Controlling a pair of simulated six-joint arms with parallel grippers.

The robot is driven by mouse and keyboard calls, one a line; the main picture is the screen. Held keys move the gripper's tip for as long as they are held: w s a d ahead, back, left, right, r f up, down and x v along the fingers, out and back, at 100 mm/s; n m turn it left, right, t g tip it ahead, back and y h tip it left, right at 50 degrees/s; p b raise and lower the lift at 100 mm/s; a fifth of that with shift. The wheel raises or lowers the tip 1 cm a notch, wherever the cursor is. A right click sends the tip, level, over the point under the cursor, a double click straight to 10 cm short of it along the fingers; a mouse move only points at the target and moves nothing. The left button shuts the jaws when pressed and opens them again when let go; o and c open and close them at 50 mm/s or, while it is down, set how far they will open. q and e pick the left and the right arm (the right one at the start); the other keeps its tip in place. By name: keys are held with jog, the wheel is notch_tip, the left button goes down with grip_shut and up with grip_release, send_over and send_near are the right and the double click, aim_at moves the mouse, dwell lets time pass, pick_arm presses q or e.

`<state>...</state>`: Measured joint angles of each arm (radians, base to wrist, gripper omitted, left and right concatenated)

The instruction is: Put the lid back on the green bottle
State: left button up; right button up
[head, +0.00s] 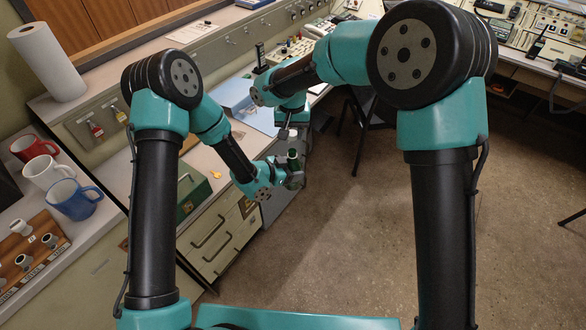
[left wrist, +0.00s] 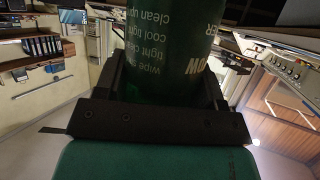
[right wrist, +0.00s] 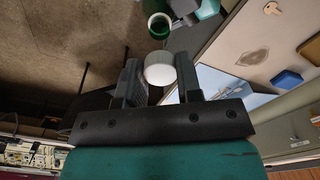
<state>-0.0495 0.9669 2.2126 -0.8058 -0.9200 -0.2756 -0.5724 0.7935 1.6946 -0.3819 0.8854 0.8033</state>
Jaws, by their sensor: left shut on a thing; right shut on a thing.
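The green bottle (head: 292,163) is upright in my left gripper (head: 294,180), its open top facing up. In the left wrist view, its printed green side (left wrist: 165,55) fills the space between the fingers. My right gripper (head: 284,134) is a little above and beside the bottle. In the right wrist view, it is shut on the round white lid (right wrist: 160,69). The bottle's pale-rimmed open mouth (right wrist: 160,25) shows beyond the lid, apart from it.
A blue folder (head: 238,92) lies on the console worktop behind the grippers. A green box (head: 193,188) stands on the worktop to the left. Red, white and blue mugs (head: 75,200) are farther left. Open floor (head: 330,230) lies to the right of the bottle.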

jog(key=shift+f, duration=0.1)
jog(key=shift+f, duration=1.95)
jog(key=shift+s, duration=0.1)
jog(key=shift+f, duration=0.9)
jog(key=shift+f, duration=0.5)
